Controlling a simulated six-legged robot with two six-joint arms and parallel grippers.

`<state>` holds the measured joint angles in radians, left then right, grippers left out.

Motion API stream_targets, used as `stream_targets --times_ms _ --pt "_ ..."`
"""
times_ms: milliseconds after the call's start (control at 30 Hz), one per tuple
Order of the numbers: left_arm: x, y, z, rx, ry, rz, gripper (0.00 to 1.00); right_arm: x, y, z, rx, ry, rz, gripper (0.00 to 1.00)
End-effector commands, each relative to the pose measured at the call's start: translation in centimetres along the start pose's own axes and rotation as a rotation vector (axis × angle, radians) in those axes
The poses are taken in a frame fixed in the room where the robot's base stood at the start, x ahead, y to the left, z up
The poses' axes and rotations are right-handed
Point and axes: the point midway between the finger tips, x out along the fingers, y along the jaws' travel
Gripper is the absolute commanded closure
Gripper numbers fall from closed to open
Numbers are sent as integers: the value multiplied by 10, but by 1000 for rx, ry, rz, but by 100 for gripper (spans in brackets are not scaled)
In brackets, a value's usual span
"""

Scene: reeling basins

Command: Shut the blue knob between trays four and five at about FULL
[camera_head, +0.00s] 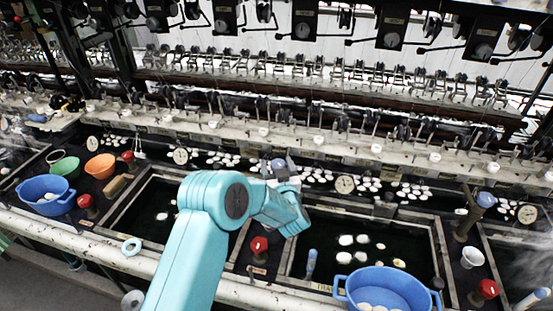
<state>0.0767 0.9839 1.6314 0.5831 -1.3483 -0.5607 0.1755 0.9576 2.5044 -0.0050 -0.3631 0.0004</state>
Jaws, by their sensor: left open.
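A blue round knob (278,164) shows beside my left gripper (284,172), at the back of the strip between two dark water trays. The gripper partly hides it, and I cannot tell whether they touch. The gripper is open, at the end of my teal arm. A second blue knob (486,199) stands on a dark post at the right, between the middle tray (437,240) and the far-right one. Tray numbers and any FULL mark are too small to read. My right gripper is not in view.
Red knobs (259,244) stand on the front strips. A blue basin (388,288) with white cocoons sits at the front; another blue basin (46,194), a green bowl (65,168) and an orange bowl (100,166) are left. Round dials (344,184) line the back.

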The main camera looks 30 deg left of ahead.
Motion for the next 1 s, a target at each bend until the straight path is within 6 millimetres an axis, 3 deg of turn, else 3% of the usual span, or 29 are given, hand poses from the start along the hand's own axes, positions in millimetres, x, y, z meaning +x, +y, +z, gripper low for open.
stream_targets --times_ms 133,433,467,600,1000 --pt "13 2 -1 1 1 2 27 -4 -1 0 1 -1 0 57" --pt "17 2 0 1 0 2 27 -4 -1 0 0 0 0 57" --pt "17 2 0 1 0 2 34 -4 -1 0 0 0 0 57" --pt "17 2 0 1 1 2 78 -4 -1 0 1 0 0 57" --pt "17 1 3 0 1 47 78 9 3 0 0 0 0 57"
